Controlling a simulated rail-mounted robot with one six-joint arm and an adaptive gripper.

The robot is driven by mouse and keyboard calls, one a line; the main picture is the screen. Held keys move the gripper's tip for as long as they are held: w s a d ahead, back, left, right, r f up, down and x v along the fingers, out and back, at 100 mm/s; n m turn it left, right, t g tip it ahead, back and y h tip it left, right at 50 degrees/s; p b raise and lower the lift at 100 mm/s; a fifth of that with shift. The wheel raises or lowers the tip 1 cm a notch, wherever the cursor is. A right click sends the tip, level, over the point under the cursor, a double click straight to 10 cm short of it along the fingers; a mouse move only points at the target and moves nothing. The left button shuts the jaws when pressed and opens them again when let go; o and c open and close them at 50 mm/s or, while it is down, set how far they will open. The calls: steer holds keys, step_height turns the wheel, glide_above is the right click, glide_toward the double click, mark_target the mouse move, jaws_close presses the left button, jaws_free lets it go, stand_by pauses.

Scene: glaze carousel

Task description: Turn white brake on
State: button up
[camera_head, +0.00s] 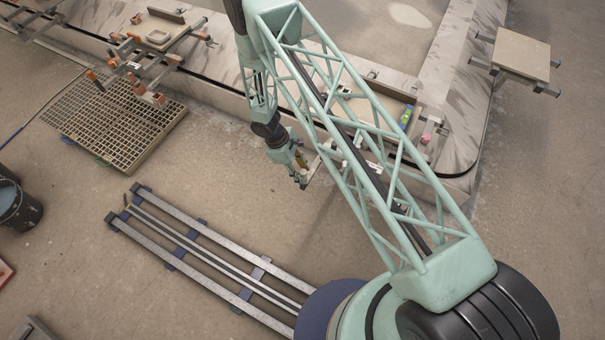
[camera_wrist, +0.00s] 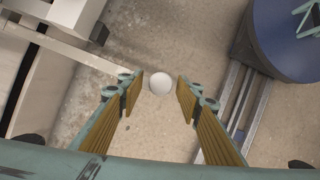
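A round white knob (camera_wrist: 160,83), which looks like the end of the white brake, shows in the wrist view between my fingertips. My gripper (camera_wrist: 160,94) is open, with one ribbed yellow-brown finger on each side of the knob and a visible gap to both. I cannot tell how far below the fingertips the knob lies, and any lever under it is hidden. In the head view my gripper (camera_head: 302,182) hangs beside the carousel's near side; the knob cannot be made out clearly there.
A pale bar (camera_wrist: 92,60) reaches from the carousel side towards my left finger. My rail (camera_head: 200,245) lies on the floor below. A floor grate (camera_head: 112,122), a dark bucket (camera_head: 20,208) and a carousel platform (camera_head: 520,55) stand farther off.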

steer(key=shift+d+f, duration=0.1)
steer(key=shift+f, duration=0.1)
jaws_close()
stand_by(0.3)
